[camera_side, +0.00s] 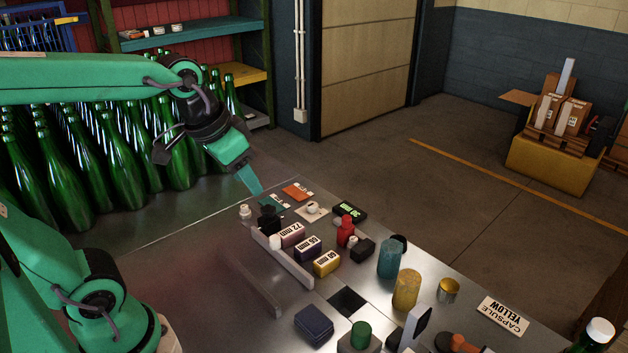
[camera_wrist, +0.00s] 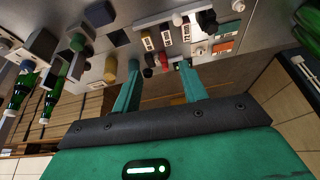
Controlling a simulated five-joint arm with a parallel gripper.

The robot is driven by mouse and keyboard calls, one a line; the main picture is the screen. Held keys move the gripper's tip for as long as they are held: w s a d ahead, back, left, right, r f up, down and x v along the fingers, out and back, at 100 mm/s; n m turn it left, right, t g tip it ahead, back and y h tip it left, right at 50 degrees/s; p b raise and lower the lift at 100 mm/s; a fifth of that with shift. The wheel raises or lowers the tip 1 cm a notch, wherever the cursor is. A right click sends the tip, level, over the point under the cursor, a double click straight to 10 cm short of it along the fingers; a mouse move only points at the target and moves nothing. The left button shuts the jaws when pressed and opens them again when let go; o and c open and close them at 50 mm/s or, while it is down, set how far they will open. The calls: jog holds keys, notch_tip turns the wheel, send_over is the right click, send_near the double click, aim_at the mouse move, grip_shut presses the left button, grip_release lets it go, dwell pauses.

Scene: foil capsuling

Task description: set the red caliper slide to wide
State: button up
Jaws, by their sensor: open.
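A small red upright piece (camera_side: 346,232), which I take to be the red caliper slide, stands on the metal table beside a black block (camera_side: 363,249) and below a dark display with green digits (camera_side: 350,211). In the wrist view a red piece (camera_wrist: 163,60) shows between my fingertips in the picture; I cannot tell its exact part. My gripper (camera_side: 257,192) is up and left of the red piece in the side view, near the table's far edge, apart from it. In the wrist view its two teal fingers (camera_wrist: 158,66) are spread with nothing held.
Labelled blocks, 72 mm (camera_side: 291,235), 66 mm (camera_side: 308,249) and 60 mm (camera_side: 327,263), stand by a grey rail (camera_side: 292,268). Teal (camera_side: 390,258) and yellow (camera_side: 406,290) cylinders are to the right. An orange card (camera_side: 297,192) lies at the far edge. The table's left front is clear.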

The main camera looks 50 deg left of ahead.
jog(key=w+f+m+g, duration=0.1)
jog(key=w+f+g, duration=0.1)
jog(key=w, duration=1.1)
jog(key=m+g, duration=0.1)
jog(key=g, duration=0.1)
send_over(347, 217)
jog(key=f, duration=1)
jog(key=shift+s, duration=0.3)
jog(key=shift+w+f+g, duration=0.25)
jog(key=shift+f+g, duration=0.05)
jog(key=shift+f, duration=0.05)
jog(key=shift+f, duration=0.15)
jog(key=shift+f, duration=3.8)
grip_shut()
